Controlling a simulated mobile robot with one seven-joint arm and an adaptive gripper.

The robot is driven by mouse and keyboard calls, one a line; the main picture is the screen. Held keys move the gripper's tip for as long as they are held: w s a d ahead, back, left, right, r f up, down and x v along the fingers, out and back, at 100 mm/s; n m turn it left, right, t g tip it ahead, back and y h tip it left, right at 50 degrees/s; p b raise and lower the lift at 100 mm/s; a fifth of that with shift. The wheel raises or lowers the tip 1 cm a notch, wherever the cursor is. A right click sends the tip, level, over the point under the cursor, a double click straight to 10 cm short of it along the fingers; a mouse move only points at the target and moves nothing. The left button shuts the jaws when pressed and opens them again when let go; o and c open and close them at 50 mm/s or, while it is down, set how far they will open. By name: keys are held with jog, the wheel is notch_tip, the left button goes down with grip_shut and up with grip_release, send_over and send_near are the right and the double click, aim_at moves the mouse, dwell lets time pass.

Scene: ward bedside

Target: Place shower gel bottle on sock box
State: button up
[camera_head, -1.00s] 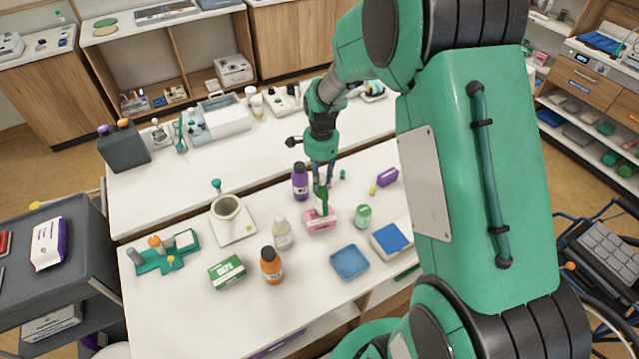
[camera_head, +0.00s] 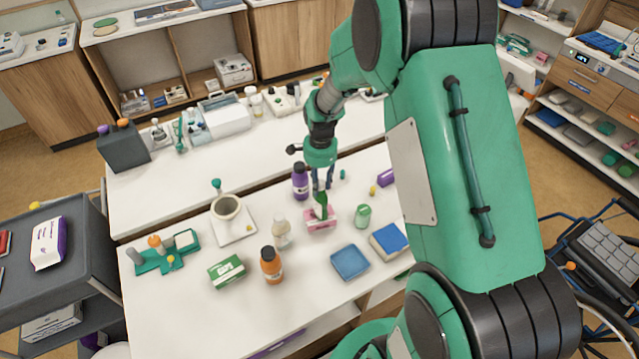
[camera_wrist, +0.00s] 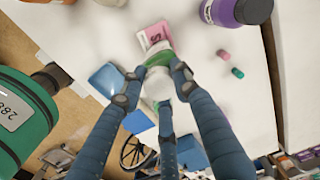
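The shower gel bottle, green (camera_head: 322,203) with a pale top (camera_wrist: 159,87), stands roughly upright between my gripper's fingers. The sock box is a pink and white box (camera_head: 313,224) on the white table, directly under the bottle; its pink end also shows in the wrist view (camera_wrist: 153,34). My gripper (camera_head: 322,186) points down above the box, its fingers (camera_wrist: 157,90) closed around the bottle's upper part. The bottle's base overlaps the box top in the head view; I cannot tell whether it touches. The fingers and bottle hide part of the box.
A purple bottle (camera_head: 299,183) stands close behind left. A pale bottle (camera_head: 281,234) is left of the box and a green jar (camera_head: 363,216) is right. A blue tray (camera_head: 349,263) lies in front, beside a blue-topped box (camera_head: 390,240).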

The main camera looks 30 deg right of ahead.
jog(key=shift+o, duration=1.4)
notch_tip(320, 180, up, 12)
jog(key=shift+s+r, duration=0.1)
jog(key=shift+r, duration=0.05)
